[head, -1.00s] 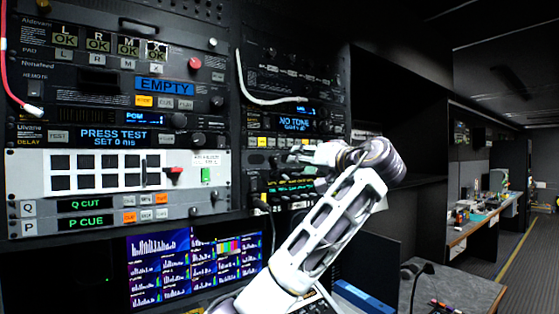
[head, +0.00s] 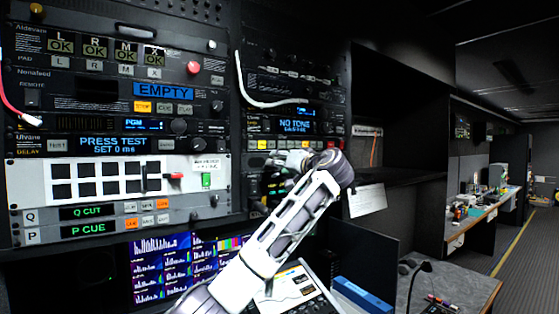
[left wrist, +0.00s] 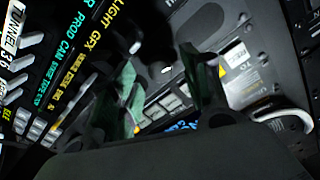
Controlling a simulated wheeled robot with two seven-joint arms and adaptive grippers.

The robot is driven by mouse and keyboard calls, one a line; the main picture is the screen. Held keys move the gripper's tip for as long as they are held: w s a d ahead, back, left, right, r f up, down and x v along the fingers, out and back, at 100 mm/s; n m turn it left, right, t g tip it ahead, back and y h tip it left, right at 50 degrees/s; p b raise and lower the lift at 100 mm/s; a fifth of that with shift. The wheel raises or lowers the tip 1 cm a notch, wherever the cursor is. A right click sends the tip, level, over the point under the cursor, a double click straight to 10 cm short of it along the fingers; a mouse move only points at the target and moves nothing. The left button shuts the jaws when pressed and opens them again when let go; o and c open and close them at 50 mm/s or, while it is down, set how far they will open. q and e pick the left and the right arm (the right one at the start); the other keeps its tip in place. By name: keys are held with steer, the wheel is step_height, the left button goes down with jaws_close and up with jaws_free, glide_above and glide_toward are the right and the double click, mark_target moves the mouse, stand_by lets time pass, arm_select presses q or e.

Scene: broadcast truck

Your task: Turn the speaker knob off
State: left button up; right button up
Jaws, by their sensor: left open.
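My left gripper (head: 278,172) is in front of the right-hand equipment rack, just below the row of small buttons under the NO TONE unit (head: 295,124). No held thing shows. I cannot pick out the speaker knob with certainty; the panel part behind the gripper and forearm is hidden in the head view. My right gripper is not in view.
The left rack (head: 238,120) carries a sliding fader panel (head: 110,181) and protruding knobs. A white cable (head: 243,85) hangs across the right rack. A monitor (head: 165,268) glows below. A desk with a microphone (head: 426,268) stands at the lower right. The aisle at far right is clear.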

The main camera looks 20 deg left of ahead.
arm_select(q)
steer(key=shift+w+a, duration=0.45)
steer(key=shift+a, duration=0.1)
steer(key=shift+c, duration=0.5)
jaws_close()
